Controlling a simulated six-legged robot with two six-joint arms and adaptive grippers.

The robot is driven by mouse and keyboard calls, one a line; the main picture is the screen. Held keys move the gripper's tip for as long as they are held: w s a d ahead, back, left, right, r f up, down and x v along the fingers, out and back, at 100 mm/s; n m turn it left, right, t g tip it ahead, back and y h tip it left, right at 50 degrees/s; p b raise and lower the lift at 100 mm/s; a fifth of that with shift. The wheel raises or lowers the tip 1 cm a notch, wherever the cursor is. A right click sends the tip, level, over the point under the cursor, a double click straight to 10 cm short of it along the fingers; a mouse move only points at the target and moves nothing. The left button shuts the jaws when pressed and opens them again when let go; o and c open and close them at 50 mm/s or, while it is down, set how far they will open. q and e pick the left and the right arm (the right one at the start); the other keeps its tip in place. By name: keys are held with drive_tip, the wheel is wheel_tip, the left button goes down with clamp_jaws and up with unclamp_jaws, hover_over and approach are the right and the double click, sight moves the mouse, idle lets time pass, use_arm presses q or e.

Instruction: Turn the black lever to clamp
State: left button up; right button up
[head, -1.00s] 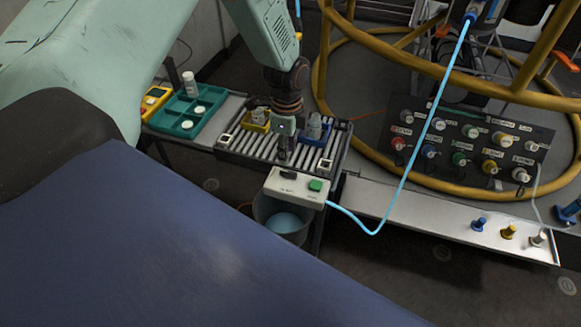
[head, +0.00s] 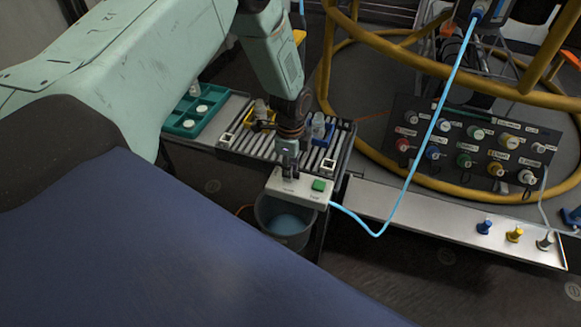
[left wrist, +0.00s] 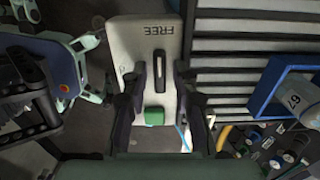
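The white control box (head: 312,200) has a green button (head: 318,185) and a light-blue cable at its right end. It also shows in the left wrist view (left wrist: 143,42), with the word FREE on its face. The black lever (left wrist: 161,66) is a narrow dark bar lying along the box, below that word. My left gripper (head: 289,174) points down over the left part of the box and hides the lever in the head view. In the left wrist view its two fingers (left wrist: 161,78) are apart, one on each side of the lever. Contact cannot be told. My right gripper is not in view.
Behind the box is a roller rack (head: 232,143) with a yellow tray and a blue holder (left wrist: 285,92). A grey bucket (head: 285,222) is below. A connector panel (head: 475,150), yellow rings and a metal shelf (head: 400,212) lie to the right.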

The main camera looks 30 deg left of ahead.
use_arm(q)
clamp_jaws()
drive_tip(key=shift+n, duration=0.3)
drive_tip(key=n+p, duration=0.1)
drive_tip(key=n, duration=0.1)
drive_tip(key=shift+s+d+r+n+p, duration=0.1)
drive_tip(key=shift+s+n+p, duration=0.1)
drive_tip(key=shift+n+p, duration=0.2)
drive_tip(key=n+p, duration=0.1)
drive_tip(key=n, duration=0.1)
drive_tip(key=n+p, duration=0.1)
drive_tip(key=n, duration=0.1)
drive_tip(key=shift+s+d+n, duration=0.15)
drive_tip(key=shift+n, duration=0.15)
drive_tip(key=n, duration=0.1)
drive_tip(key=n+p, duration=0.1)
drive_tip(key=n, duration=0.1)
drive_tip(key=n+p, duration=0.1)
drive_tip(key=n, duration=0.1)
drive_tip(key=shift+s+d, duration=0.15)
drive_tip(key=shift+d, duration=0.1)
drive_tip(key=shift+d+n+p, duration=0.2)
drive_tip(key=shift+n+p, duration=0.45)
drive_tip(key=shift+n, duration=1.75)
